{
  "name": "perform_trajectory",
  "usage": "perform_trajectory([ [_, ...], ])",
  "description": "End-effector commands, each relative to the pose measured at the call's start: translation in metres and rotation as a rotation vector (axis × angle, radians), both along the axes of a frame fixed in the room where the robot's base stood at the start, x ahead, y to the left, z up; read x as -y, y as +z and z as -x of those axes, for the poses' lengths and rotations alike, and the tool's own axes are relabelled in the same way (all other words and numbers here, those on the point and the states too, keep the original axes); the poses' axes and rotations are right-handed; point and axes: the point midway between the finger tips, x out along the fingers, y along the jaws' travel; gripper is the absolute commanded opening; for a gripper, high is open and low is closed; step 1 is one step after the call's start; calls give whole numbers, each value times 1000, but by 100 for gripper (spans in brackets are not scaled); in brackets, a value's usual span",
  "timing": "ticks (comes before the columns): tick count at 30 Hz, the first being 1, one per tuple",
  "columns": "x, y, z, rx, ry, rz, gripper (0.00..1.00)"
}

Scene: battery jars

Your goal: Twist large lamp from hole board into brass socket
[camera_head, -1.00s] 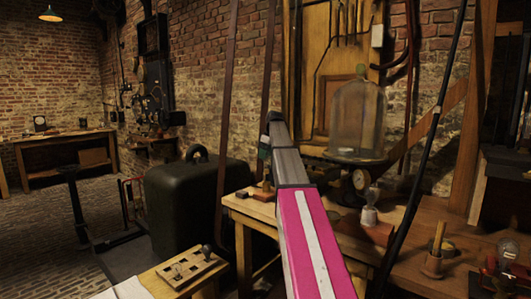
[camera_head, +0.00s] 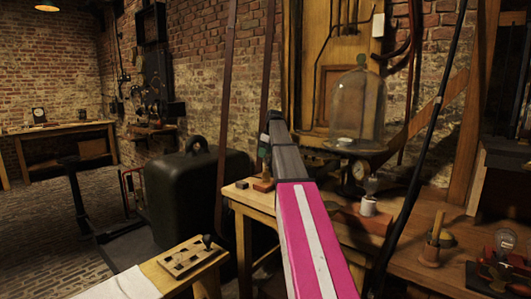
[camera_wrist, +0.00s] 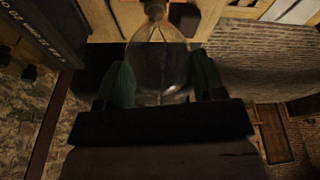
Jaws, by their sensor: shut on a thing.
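My gripper (camera_wrist: 155,92) is shut on the large clear glass lamp (camera_wrist: 158,66), between green fingers in the wrist view. The lamp's narrow neck points to the top of that view, at a brownish fitting; I cannot tell whether they are joined. A brass socket is not clear there. The hole board (camera_head: 190,257) lies on the low front table with a dark knob-like piece at its right end.
A glass bell jar (camera_head: 357,110) stands behind my arm on the bench. A small bulb in a pale holder (camera_head: 369,205) stands right of my arm. A dark slanting pole (camera_head: 425,150) crosses the right side. A large dark case (camera_head: 195,200) stands left of the bench.

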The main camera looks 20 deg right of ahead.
Motion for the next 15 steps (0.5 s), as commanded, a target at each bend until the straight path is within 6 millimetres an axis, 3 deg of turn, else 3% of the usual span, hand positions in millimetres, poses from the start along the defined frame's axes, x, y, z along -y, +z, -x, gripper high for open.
perform_trajectory([
  [15,0,-10,1,0,0,0,34],
])
